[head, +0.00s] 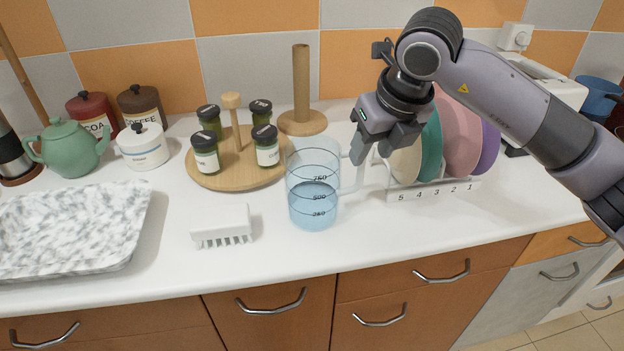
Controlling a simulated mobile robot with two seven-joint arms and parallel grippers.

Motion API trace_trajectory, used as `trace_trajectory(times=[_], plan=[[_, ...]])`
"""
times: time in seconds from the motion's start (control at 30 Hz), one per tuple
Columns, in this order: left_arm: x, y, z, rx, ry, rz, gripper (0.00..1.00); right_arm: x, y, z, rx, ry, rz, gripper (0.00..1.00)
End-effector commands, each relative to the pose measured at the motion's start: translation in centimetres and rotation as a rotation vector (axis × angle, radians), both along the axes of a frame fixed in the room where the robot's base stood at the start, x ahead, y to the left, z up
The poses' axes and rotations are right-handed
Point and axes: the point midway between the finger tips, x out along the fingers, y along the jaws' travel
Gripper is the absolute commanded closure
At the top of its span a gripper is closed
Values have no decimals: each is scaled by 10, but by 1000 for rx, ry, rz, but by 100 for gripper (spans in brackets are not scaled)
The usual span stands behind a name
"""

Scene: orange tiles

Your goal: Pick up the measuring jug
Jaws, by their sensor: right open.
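The measuring jug (313,190) is clear with a blue tint and black marks, and stands upright on the white counter near its front edge. Its handle (353,184) points to the right. My right gripper (371,155) comes in from the right and hangs just above the handle, fingers pointing down. It is open and holds nothing. From this view I cannot tell whether a finger touches the handle. My left gripper is not in view.
A plate rack (434,191) with coloured plates stands close to the right of my right gripper. A white brush (221,226) lies left of the jug. Behind are a wooden spice carousel (217,180) and a paper-roll stand (302,90). A speckled tray (70,230) lies left.

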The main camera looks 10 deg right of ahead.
Motion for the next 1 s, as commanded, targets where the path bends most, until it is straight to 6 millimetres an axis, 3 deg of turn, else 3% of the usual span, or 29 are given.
trace_trajectory(times=[0.4,0.73,0.77,0.87,0.9,1.0], plan=[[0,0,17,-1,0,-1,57,20,5,-51,2,6,2,56],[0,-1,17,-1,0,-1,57,24,5,-61,3,2,3,56],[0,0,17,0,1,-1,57,24,5,-60,3,2,3,62],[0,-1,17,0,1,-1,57,24,5,-60,3,2,3,95],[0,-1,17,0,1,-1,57,24,5,-60,3,2,3,100],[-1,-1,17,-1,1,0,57,24,6,-59,5,-2,4,100]])
